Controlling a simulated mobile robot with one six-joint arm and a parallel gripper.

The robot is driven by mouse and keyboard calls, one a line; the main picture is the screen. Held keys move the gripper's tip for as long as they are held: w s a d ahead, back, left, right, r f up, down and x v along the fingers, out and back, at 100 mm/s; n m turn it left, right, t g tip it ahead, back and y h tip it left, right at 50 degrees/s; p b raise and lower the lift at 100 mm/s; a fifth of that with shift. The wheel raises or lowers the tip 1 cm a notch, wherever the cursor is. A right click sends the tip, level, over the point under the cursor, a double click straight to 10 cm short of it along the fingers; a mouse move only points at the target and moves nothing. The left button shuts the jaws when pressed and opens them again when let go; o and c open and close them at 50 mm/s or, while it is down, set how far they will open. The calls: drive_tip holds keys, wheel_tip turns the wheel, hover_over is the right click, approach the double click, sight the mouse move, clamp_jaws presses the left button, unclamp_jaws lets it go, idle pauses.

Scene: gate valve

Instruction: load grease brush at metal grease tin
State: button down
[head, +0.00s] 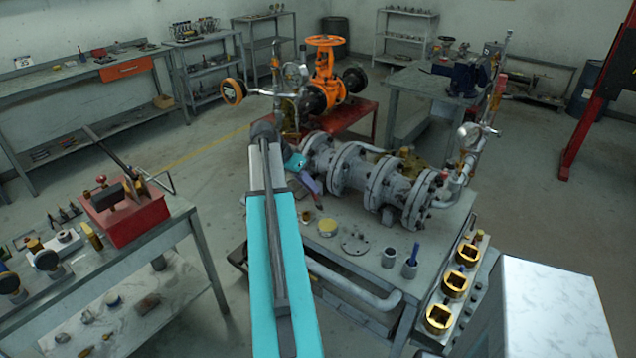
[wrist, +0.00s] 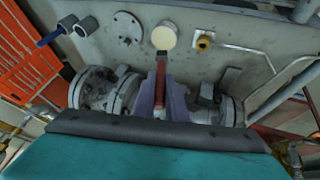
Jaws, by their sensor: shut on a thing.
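The metal grease tin (head: 327,228) is a small round tin with pale yellow grease on top, standing on the grey workbench. In the wrist view the tin (wrist: 164,36) is straight ahead of my fingertips. My gripper (head: 311,184) has purple fingers and is above the bench, behind and left of the tin in the head view. In the wrist view my gripper (wrist: 160,98) is shut on the grease brush (wrist: 160,74), a narrow reddish-brown strip pointing at the tin. The brush end appears at the tin's near edge; I cannot tell whether it touches.
A grey flanged valve body (head: 375,180) lies across the bench close to my gripper. A loose flange disc (head: 355,243), a grey cup (head: 389,258) and a cup with a blue handle (head: 410,268) stand right of the tin. A brass fitting (wrist: 205,41) sits beside the tin.

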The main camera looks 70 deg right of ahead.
sight(317, 199)
drive_tip(key=shift+s+d+r+m, duration=0.1)
drive_tip(key=shift+s+d+m, duration=0.2)
drive_tip(key=shift+s, duration=0.35)
drive_tip(key=shift+s+d+m, duration=0.1)
drive_tip(key=shift+s+d, duration=0.3)
drive_tip(key=shift+s, duration=0.25)
drive_tip(key=shift+f, duration=0.2)
drive_tip(key=shift+f+b, duration=1.25)
drive_tip(key=shift+f, duration=1.55)
drive_tip(key=shift+f+b, duration=0.35)
drive_tip(key=shift+f, duration=0.25)
drive_tip(key=shift+r, duration=0.2)
drive_tip(key=shift+r+p, duration=1.6)
drive_tip(key=shift+r, duration=1.75)
drive_tip(key=shift+w, duration=0.15)
